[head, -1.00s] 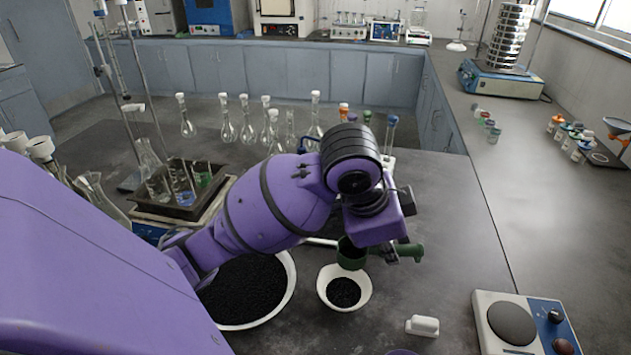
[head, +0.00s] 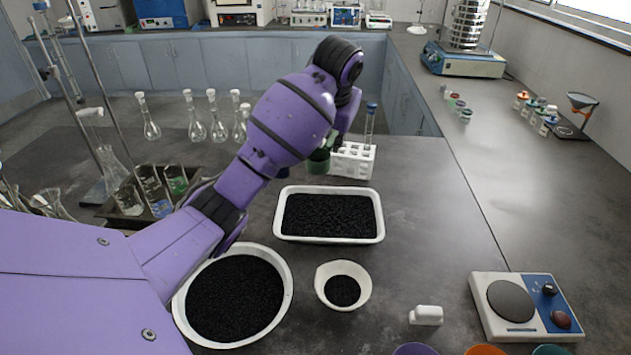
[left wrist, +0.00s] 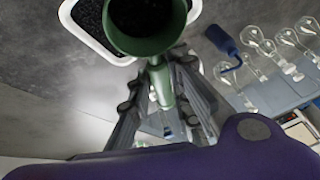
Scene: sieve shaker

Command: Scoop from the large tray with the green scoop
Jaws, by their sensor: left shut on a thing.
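The green scoop (head: 318,162) is held up behind the rectangular tray, in front of the white tube rack. In the left wrist view its round cup (left wrist: 148,28) overlaps the tray's edge, and its handle runs between my fingers. My left gripper (left wrist: 163,90) is shut on the handle; in the head view it is mostly hidden by my arm. The white rectangular tray (head: 328,240) holds black granules and lies mid-bench. I cannot tell whether the scoop holds any granules. My right gripper is in neither view.
A round white basin (head: 288,300) and a small white bowl (head: 345,303), both with black granules, stand in front of the tray. A tube rack (head: 353,160) stands behind it. A hotplate (head: 527,306) is at right. The bench right of the tray is clear.

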